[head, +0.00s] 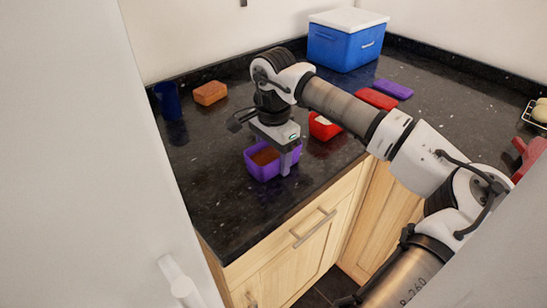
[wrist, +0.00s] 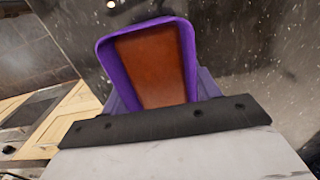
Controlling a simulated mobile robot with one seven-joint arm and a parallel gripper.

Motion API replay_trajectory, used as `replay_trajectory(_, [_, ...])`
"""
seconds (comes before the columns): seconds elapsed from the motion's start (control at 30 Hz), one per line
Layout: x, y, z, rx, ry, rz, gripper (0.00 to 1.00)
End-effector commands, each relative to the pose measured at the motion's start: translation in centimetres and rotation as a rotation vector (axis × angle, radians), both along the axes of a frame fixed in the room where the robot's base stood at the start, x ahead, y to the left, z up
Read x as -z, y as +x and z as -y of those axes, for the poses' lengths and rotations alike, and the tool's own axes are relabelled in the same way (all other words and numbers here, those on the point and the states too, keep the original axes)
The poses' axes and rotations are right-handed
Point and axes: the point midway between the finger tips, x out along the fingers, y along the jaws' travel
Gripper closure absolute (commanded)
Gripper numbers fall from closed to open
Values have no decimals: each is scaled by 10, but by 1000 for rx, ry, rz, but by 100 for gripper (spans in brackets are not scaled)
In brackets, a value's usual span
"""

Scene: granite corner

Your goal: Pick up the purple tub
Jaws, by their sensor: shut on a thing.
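The purple tub (head: 259,172) is near the counter's front edge, with brown contents inside. My gripper (head: 285,164) points down at the tub's right side and is shut on its wall. One finger shows outside the tub; the other is hidden. In the wrist view the purple tub (wrist: 189,62) fills the upper middle, its open top and brown contents facing the camera. I cannot tell whether its base touches the counter.
A red tub (head: 324,131) stands right of my gripper, with a red lid (head: 377,99) and purple lid (head: 393,89) behind. A blue cooler (head: 340,50) is at the back. An orange box (head: 210,93) and blue cup (head: 168,101) stand left. Dark counter (head: 215,150) is clear left of the tub.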

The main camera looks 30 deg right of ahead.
Motion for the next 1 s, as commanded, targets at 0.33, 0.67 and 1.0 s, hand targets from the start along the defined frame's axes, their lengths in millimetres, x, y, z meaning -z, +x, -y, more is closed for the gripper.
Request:
replay_trajectory(0.33, [-24, 0, 0, 0, -1, 1, 70])
replay_trajectory(0.67, [-112, 1, 0, 0, -3, 2, 70])
replay_trajectory(1.0, [-184, 0, 0, 0, 0, 0, 70])
